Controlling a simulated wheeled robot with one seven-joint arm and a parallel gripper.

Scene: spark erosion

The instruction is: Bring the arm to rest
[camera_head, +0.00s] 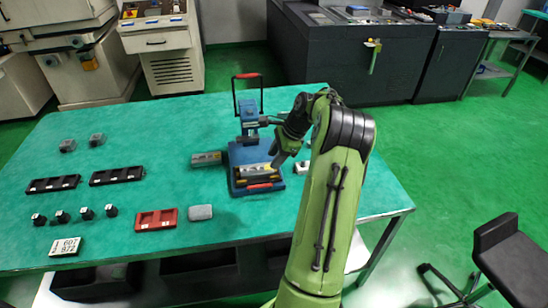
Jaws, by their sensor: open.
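My green arm (328,205) rises from the bottom of the view and bends over the right part of the green table. My gripper (277,160) points down and to the left, above the right side of a blue press-like fixture (240,153). The jaws are small here, and nothing shows held in them. A grey and yellowish block (258,170) lies on the fixture's base, with a red handle at the base's front. I cannot tell whether the gripper touches the fixture.
The table (130,215) carries two black trays (118,175), several small black pieces, a red tray (157,220), a grey pad (200,212), a grey block (206,158) and a numbered card (65,246). A stool (510,262) stands right. Dark machines (350,60) stand behind.

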